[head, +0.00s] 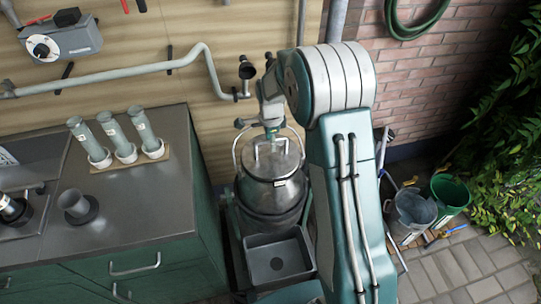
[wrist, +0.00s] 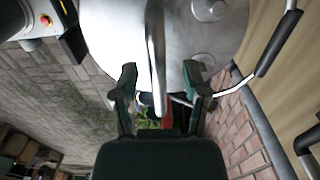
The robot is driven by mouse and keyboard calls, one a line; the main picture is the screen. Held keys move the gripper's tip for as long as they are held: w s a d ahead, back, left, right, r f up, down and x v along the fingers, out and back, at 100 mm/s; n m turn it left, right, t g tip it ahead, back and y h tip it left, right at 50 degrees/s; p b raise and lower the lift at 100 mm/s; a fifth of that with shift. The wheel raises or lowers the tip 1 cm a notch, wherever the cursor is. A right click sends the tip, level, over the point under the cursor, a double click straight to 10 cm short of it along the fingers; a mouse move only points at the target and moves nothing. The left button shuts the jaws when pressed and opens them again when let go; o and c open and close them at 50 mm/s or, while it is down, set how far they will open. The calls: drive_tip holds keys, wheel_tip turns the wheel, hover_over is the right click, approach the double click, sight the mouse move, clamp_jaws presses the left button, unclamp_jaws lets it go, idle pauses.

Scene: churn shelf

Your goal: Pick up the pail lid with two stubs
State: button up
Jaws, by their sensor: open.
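The pail (head: 272,190) is a shiny metal churn standing between the green cabinet and my arm in the head view. Its round metal lid (head: 262,165) sits on top, with an upright bar handle. In the wrist view the lid (wrist: 115,25) fills the upper middle, and its handle (wrist: 156,45) runs down between my fingers. Two round stubs show on its right part, one near the top (wrist: 208,9) and one lower (wrist: 204,61). My gripper (wrist: 160,78) is open, fingers either side of the handle; contact cannot be told. In the head view my gripper (head: 270,130) is just above the lid.
A wire bail with a dark grip (wrist: 278,43) rises beside the lid. A grey basin (head: 278,257) lies in front of the pail. The cabinet top (head: 130,215) at left holds several grey cylinders. A pipe (head: 130,75) runs along the wall behind.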

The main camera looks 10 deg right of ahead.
clamp_jaws()
drive_tip(key=shift+r, duration=0.1)
drive_tip(key=shift+w+r, duration=0.1)
drive_tip(key=shift+r, duration=0.45)
drive_tip(key=r, duration=0.2)
drive_tip(key=shift+s+r, duration=0.25)
drive_tip(key=shift+r, duration=0.15)
drive_tip(key=s+a+r, duration=0.1)
drive_tip(key=s+r, duration=0.8)
drive_tip(key=s, duration=0.4)
drive_tip(key=shift+s+a, duration=0.25)
drive_tip(key=shift+s, duration=0.05)
